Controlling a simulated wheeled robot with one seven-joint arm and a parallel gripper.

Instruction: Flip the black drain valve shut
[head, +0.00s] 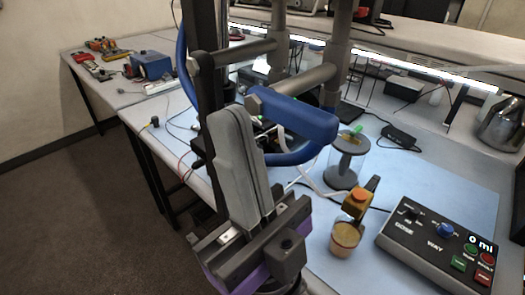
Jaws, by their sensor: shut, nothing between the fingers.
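My gripper (228,115) stands large in the foreground, its long grey fingers pointing up and pressed together, with nothing between them. A clear cylinder (345,168) with grey end plates stands on the blue mat to the right of the gripper, with a green piece (352,130) on its top. Just in front of the cylinder is a small orange-yellow block with a black lever-like part (373,185), tilted up to the right; it may be the drain valve, but I cannot tell its setting. A cup (345,238) with tan contents stands below it. The gripper is apart from these things.
A black control box (415,240) with knobs and coloured buttons lies at the right. A metal kettle (503,122) stands behind it. A black adapter (400,137) and cables lie on the mat. A blue box (151,66) and tools are on the far left bench.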

